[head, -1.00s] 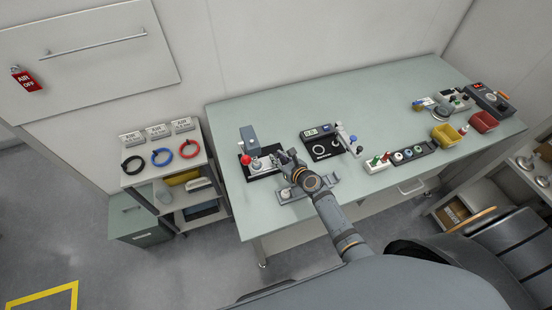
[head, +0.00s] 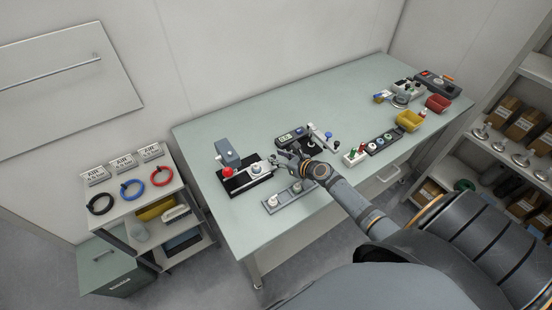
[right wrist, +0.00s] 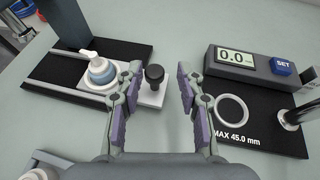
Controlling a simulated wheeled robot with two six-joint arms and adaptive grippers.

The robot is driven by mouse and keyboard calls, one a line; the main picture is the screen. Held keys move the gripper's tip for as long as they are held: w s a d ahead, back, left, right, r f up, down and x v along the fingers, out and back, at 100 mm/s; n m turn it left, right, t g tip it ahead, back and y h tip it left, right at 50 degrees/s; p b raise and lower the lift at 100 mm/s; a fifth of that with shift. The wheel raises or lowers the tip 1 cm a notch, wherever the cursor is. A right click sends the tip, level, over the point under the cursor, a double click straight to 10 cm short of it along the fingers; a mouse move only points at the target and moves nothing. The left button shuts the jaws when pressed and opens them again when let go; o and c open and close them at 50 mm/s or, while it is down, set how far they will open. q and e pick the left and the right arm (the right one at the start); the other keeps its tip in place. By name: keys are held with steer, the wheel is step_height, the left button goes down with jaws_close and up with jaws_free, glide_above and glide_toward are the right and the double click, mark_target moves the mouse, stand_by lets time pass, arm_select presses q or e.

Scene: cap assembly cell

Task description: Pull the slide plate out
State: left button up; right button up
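The slide plate (right wrist: 151,97) is a light metal plate with a black knob (right wrist: 154,75) standing on its near right end. It runs out of a black press base (right wrist: 128,51) and carries a white and blue-grey round part (right wrist: 101,72). In the head view the plate (head: 263,177) lies on the base, left of my right gripper (head: 277,158). In the right wrist view my right gripper (right wrist: 160,74) is open, with one finger on each side of the knob. Gaps show between finger pads and knob. My left gripper is not in view.
A gauge station (right wrist: 231,57) with a black base stands close to the right. A grey tray (head: 270,204) lies in front of the press. A red ball knob (head: 226,172) is at the press's left. The table's left front is clear.

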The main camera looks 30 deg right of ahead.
steer(key=shift+d, duration=0.15)
steer(key=shift+s, duration=0.15)
steer(key=v, duration=0.7)
steer(key=shift+s+r, duration=0.1)
steer(key=shift+s, duration=0.05)
